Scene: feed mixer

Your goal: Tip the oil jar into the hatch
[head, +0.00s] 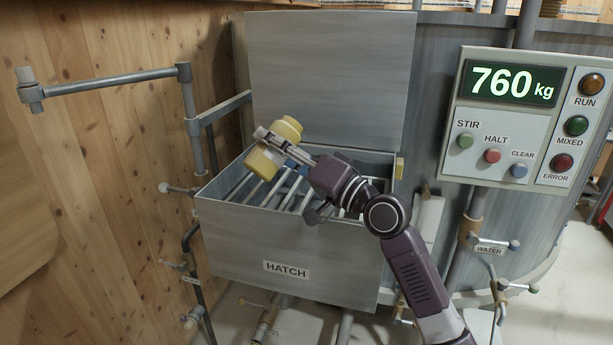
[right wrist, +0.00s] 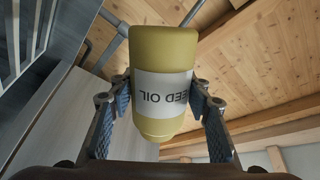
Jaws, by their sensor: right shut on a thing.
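My right gripper (head: 280,144) is shut on the yellow oil jar (head: 264,160) and holds it over the left back part of the open hatch (head: 240,232). The jar looks tilted in the head view, partly covered by the fingers. In the right wrist view the jar (right wrist: 160,50) sits between both finger pads, its white label reading upside down and its narrower end at the bottom of the picture. No oil is seen flowing. The hatch lid (head: 330,75) stands raised behind. Bars (head: 285,190) cross the hatch opening. My left gripper is not in view.
A control panel (head: 530,120) at the right shows 760 kg, with several buttons and lamps. A pipe (head: 110,80) with an elbow runs along the wooden wall at the left. Valve handles (head: 180,190) stick out left of the hatch. A water valve (head: 490,245) is at the right.

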